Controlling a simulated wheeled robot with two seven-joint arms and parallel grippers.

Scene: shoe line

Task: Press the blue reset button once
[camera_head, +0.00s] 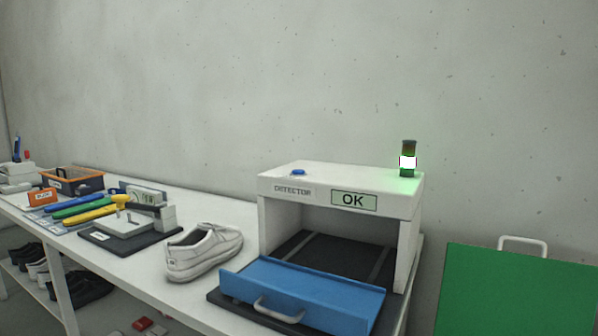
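The blue reset button (298,172) is a small round button on the top left of the white detector housing (341,180). The housing's front panel carries the label "DETECTOR" and a screen (354,201) that reads "OK". A signal light (408,158) on top at the right glows green and white. A blue panel with a metal handle (279,311) lies in front of the detector's opening. Nothing covers the button. Neither of my grippers shows in this view.
A white shoe (203,252) stands on the white table (143,280) left of the detector. Further left are a black-based device (131,226), several coloured-handled tools (79,208) and a crate (73,181). A green panel with a handle (519,290) stands at the right. Dark shoes (84,290) sit below.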

